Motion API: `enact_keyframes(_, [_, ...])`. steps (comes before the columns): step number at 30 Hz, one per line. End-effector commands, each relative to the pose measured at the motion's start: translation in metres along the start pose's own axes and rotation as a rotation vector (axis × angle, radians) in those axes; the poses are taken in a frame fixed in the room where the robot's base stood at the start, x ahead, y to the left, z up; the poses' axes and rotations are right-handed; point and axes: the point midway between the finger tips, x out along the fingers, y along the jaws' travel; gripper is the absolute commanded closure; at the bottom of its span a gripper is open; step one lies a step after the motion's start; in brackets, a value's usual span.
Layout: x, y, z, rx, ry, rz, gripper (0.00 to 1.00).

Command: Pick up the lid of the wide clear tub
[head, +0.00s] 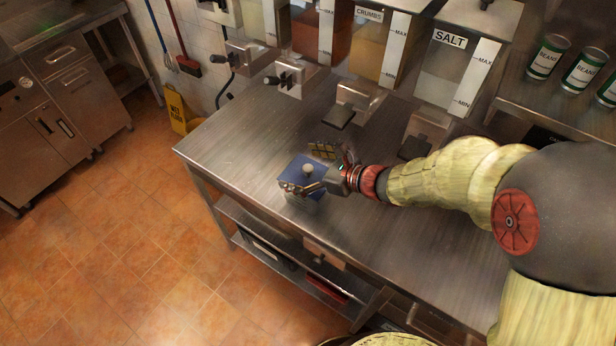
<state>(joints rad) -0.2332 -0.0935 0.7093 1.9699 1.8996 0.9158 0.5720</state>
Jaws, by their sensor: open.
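The tub (299,202) stands near the left front edge of the steel counter. Its body looks pale and is small in view, partly hidden by my gripper. Its blue lid (293,171) sits on top, with a round grey knob (308,169) in the middle. My gripper (313,188) reaches in from the right, with its fingers at the front right part of the lid, beside the knob. It is open and I see nothing held in it. I cannot tell whether the fingers touch the lid.
A small dark and yellow patterned object (323,150) lies just behind the tub. Dispensers, including the salt one (445,75), line the back of the counter (235,145). Cans (547,58) stand on a shelf at right. The counter's left end is clear.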

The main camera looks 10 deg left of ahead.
Motion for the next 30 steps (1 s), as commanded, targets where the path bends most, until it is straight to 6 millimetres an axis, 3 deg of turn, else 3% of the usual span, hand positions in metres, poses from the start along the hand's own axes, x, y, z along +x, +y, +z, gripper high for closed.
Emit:
enact_keyframes(3, [0.0124, 0.0007, -0.0007, -0.002, 0.001, 0.001, 0.0])
enact_keyframes(10, [0.0127, 0.0003, 0.0005, -0.001, 0.0, 0.0, 0.01])
enact_keyframes(30, [0.0124, 0.0004, 0.0002, -0.001, 0.001, 0.0, 0.39])
